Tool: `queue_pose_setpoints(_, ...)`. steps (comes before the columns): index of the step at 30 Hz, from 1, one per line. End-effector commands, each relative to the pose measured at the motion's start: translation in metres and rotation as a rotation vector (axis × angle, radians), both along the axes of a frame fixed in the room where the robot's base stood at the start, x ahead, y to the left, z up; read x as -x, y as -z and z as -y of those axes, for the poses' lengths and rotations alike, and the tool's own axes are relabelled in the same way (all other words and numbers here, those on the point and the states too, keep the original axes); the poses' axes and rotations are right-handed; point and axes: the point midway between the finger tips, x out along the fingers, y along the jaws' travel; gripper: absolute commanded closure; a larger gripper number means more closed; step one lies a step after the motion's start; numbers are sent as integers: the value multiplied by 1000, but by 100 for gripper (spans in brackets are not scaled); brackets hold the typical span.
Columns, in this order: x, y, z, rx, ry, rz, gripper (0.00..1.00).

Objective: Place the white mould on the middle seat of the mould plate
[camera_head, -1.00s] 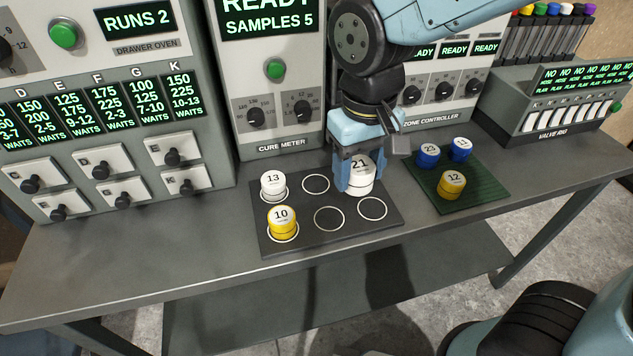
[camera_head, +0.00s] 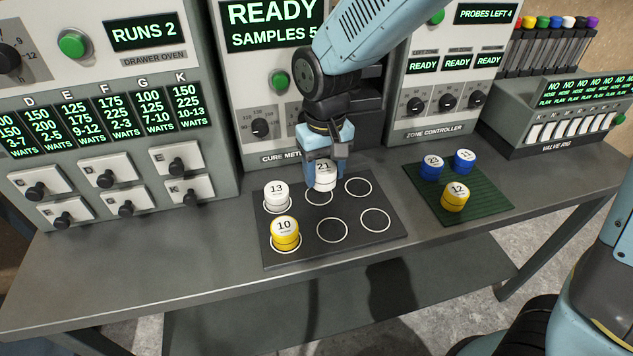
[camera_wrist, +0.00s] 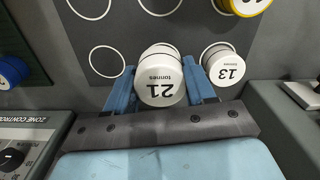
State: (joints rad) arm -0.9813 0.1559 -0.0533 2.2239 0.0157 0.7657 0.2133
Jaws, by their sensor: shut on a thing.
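My gripper (camera_head: 324,184) is shut on the white mould marked 21 (camera_head: 323,172), with one blue finger on each side of it. The mould is upright. In the wrist view my gripper (camera_wrist: 162,92) holds the same mould (camera_wrist: 160,93). It is over the back-row middle ring of the dark mould plate (camera_head: 348,250), and part of that ring shows in front of it. It seems a little above the plate; contact is hard to tell. Another white mould, marked 13 (camera_head: 277,195), sits on the back-left ring, just left of my gripper.
A yellow mould marked 10 (camera_head: 285,232) sits on the front-left ring. The other front rings and the back-right ring are bare. A green mat (camera_head: 487,200) at right bears two blue moulds (camera_head: 431,167) and a yellow one (camera_head: 455,197). Machines stand close behind the plate.

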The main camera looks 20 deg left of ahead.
Motion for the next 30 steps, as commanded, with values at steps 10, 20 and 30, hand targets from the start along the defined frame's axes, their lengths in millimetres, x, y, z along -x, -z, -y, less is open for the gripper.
queue_pose_setpoints(10,-14,22,-12,-1,0,1,84)
queue_pose_setpoints(20,-17,56,-15,2,0,-1,84)
queue_pose_setpoints(30,-18,59,-15,0,0,0,84)
